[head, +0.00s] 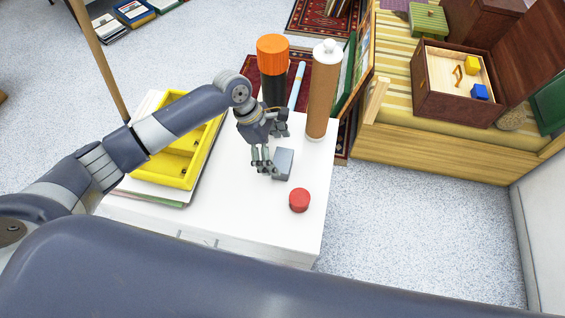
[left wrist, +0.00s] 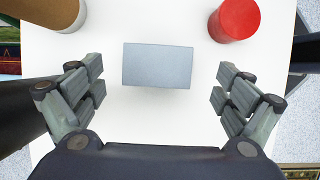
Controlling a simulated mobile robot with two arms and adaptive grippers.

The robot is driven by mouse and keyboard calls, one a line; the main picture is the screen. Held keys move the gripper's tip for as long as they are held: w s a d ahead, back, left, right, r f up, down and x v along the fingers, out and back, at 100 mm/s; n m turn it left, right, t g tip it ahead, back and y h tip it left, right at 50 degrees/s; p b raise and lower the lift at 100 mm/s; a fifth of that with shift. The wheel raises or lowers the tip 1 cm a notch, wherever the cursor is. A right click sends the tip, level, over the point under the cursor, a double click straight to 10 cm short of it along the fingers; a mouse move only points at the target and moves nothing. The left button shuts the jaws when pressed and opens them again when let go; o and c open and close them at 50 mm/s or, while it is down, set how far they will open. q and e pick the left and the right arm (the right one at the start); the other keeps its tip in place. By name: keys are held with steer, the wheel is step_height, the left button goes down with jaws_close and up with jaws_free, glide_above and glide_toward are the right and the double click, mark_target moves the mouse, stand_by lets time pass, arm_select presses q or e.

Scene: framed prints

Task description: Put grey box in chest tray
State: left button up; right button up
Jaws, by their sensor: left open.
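The grey box (head: 284,165) lies on the white cabinet top (head: 235,210). In the left wrist view the grey box (left wrist: 157,66) is centred ahead, between the lines of the two fingers and apart from both. My left gripper (head: 272,150) is open and empty, just beside and above the box; its spread fingers also show in the left wrist view (left wrist: 159,88). An open brown chest (head: 452,104) stands at the upper right, its lid raised. Its pale tray (head: 447,73) holds a yellow block (head: 472,65), a blue block (head: 480,92) and a small wooden loop. My right gripper is out of view.
A red cylinder (head: 299,200) stands near the box. An orange-capped black container (head: 272,70) and a tall brown tube (head: 322,92) stand behind it. A yellow divided tray (head: 207,150) lies on the left. A striped bench (head: 400,85) bears the chest; open floor separates it from the cabinet.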

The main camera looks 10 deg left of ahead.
mark_target(282, 160)
arm_select(q)
steer(key=x, duration=0.4)
steer(key=shift+w, duration=0.15)
steer(key=shift+d+f, duration=0.1)
steer(key=shift+f, duration=0.25)
steer(key=c, duration=1.2)
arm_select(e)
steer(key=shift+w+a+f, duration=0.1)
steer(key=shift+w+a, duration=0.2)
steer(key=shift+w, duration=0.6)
